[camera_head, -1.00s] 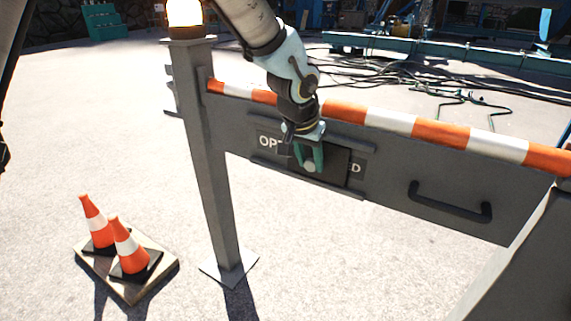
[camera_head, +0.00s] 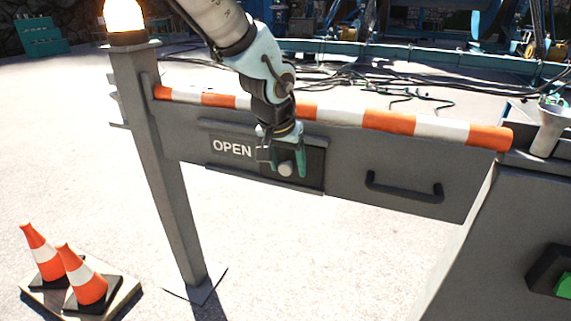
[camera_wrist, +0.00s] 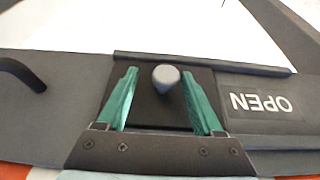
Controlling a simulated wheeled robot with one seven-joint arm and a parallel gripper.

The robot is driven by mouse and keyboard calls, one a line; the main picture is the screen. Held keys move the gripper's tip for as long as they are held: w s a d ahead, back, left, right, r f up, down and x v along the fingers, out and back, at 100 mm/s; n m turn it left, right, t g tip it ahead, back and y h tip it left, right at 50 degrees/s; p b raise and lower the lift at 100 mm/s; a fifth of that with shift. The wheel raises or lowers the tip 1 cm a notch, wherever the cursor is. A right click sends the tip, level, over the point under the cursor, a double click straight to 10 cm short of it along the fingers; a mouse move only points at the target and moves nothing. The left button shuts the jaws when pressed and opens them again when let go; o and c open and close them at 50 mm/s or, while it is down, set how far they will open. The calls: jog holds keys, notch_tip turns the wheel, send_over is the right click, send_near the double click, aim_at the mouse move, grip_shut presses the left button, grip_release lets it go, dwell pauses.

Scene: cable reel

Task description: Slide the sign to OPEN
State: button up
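The sign is a dark sliding plate (camera_head: 314,168) with a round grey knob (camera_head: 285,169), set in rails on the grey barrier panel. The white word OPEN (camera_head: 232,148) shows in full left of the plate. No other lettering shows right of it. My gripper (camera_head: 286,160) is at the plate, with its green fingers on either side of the knob. In the wrist view the fingers stand apart, and the knob (camera_wrist: 166,77) sits between them, nearer the right finger, with a clear gap to the left one. The word OPEN (camera_wrist: 261,102) appears upside down there.
A black handle (camera_head: 404,190) is on the panel to the right. A grey post with a lit lamp (camera_head: 124,15) stands left. Traffic cones (camera_head: 84,276) are at lower left. A grey cabinet with a green button (camera_head: 564,286) is at right. Cables lie behind the barrier.

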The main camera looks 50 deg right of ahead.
jog(key=shift+w, duration=0.1)
jog(key=shift+a+r, duration=0.1)
jog(key=shift+r, duration=0.2)
jog(key=v, duration=1)
jog(key=shift+a, duration=0.15)
